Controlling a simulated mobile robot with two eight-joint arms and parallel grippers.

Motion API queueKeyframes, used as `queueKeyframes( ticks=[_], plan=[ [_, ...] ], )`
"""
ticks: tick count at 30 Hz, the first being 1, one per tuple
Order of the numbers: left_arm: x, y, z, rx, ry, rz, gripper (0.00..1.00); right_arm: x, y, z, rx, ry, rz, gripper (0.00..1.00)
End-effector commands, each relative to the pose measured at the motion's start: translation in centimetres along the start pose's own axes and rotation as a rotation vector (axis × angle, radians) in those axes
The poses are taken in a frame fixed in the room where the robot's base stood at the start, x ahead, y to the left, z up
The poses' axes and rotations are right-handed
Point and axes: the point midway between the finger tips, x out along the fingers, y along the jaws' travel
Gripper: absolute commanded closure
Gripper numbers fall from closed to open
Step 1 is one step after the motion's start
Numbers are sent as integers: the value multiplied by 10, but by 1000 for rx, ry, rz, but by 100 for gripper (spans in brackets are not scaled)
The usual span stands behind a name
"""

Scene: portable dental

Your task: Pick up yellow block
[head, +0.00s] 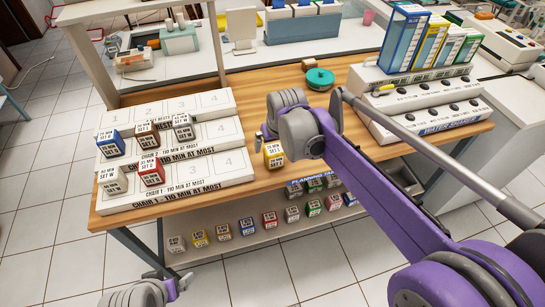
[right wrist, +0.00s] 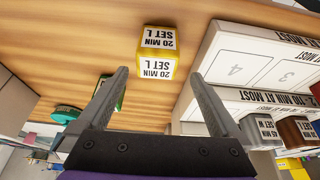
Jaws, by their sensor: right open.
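The yellow block (head: 273,153), labelled "20 MIN SET L", sits on the wooden tabletop just right of the white chair trays. My right gripper (head: 264,134) is right beside it in the head view, its fingers partly hidden. In the right wrist view, the open right gripper (right wrist: 157,76) points at the yellow block (right wrist: 157,50), which lies ahead, between the lines of the two fingers. The gap is empty and the fingers do not grip the block. Part of my left gripper (head: 182,284) shows low at the bottom left; its opening is unclear.
White numbered trays (head: 205,102) with several blocks stand at left. A shelf below holds a row of blocks, including another yellow one (head: 200,239). A green round object (head: 320,78) lies behind my right gripper. A white rack (head: 415,100) with folders stands at right.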

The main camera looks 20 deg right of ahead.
Motion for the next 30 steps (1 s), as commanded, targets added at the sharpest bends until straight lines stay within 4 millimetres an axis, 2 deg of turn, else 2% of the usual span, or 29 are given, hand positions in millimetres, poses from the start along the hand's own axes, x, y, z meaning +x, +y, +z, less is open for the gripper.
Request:
queueKeyframes(
  ticks=[1, 8, 16, 25, 26, 30],
  plan=[
    [2, 0, 1, 0, -1, 0, 0, 8, 0, 0, 0, 0, 0, 0],
    [4, 0, 2, 0, -1, 0, 0, 26, 1, 2, 1, 0, 0, 0],
    [10, 0, 6, 0, -4, 0, 0, 64, 4, 5, 0, 0, 0, 0],
    [10, 0, 6, 0, -4, 0, 0, 70, 4, 5, 0, 0, 0, 0],
    [10, 0, 6, 0, -4, 0, 0, 70, 4, 5, 0, 0, 0, 2],
    [10, 0, 6, 0, -4, 0, 0, 70, 4, 5, 0, 0, 0, 27]
  ],
)
